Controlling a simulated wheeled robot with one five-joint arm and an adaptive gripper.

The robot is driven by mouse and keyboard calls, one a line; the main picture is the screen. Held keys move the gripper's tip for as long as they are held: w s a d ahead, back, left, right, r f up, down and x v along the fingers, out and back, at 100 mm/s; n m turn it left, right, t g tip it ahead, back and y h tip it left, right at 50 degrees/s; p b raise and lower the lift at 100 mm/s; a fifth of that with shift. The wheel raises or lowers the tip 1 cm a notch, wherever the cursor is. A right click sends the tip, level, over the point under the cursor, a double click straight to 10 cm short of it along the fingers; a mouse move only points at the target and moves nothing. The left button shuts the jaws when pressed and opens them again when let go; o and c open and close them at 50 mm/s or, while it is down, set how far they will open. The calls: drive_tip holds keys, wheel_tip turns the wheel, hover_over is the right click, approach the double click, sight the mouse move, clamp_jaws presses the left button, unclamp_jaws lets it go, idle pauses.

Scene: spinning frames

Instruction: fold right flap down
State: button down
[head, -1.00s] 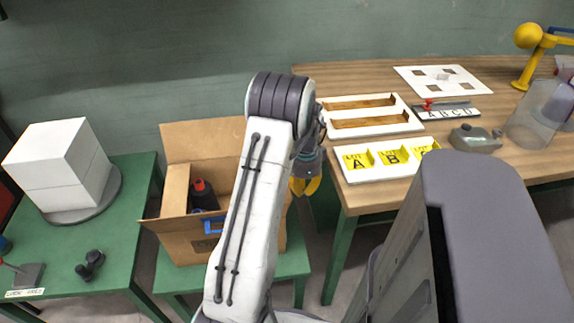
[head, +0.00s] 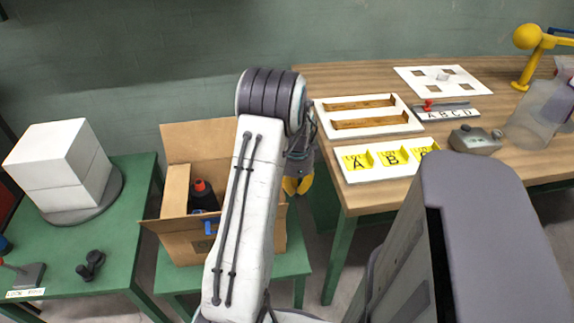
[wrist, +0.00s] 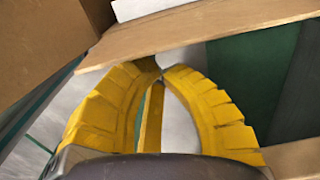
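An open cardboard box (head: 190,245) stands on a green stand, partly behind my arm. Its back flap (head: 200,140) stands up. Its right side is mostly hidden by my arm, with only a sliver of the right flap (head: 282,197) showing. My gripper (head: 297,187) hangs just right of the box, pointing down. In the wrist view, its yellow fingers (wrist: 162,70) curve together with their tips meeting, and I see nothing held.
A bottle with a red cap (head: 203,195) and a blue item (head: 211,226) are in the box. A wooden table (head: 345,185) with trays stands close on the right. A green table (head: 60,250) with a white block (head: 58,165) is on the left.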

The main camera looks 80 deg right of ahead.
drive_tip(key=shift+w+a+r+p, duration=0.1)
drive_tip(key=shift+w+a+r, duration=0.25)
drive_tip(key=shift+w, duration=0.35)
drive_tip(key=shift+w+a+r+p, duration=0.2)
drive_tip(key=shift+w+r, duration=0.15)
drive_tip(key=shift+w, duration=0.3)
drive_tip(key=shift+w+a+r+p, duration=0.1)
drive_tip(key=shift+w+a+r, duration=0.25)
drive_tip(key=shift+w, duration=0.35)
drive_tip(key=shift+w+f, duration=0.1)
drive_tip(key=shift+w, duration=0.05)
drive_tip(key=shift+w+a+f+b, duration=0.25)
drive_tip(key=shift+w+f+b, duration=0.1)
drive_tip(key=shift+w, duration=0.25)
drive_tip(key=shift+w+a+f+b, duration=0.2)
drive_tip(key=shift+w+b, duration=0.1)
drive_tip(key=shift+w, duration=0.3)
drive_tip(key=shift+w+a+f+b, duration=0.25)
drive_tip(key=shift+w+f+b, duration=0.1)
drive_tip(key=shift+w, duration=0.25)
drive_tip(key=shift+r, duration=0.1)
drive_tip(key=shift+w+a+f+b, duration=0.2)
drive_tip(key=shift+w+f+b, duration=0.2)
drive_tip(key=shift+f+b, duration=0.35)
drive_tip(key=shift+w+a+f+b, duration=0.15)
drive_tip(key=shift+w+f+b, duration=0.35)
drive_tip(key=shift+f, duration=0.35)
drive_tip(key=shift+s, duration=0.1)
drive_tip(key=shift+f, duration=0.15)
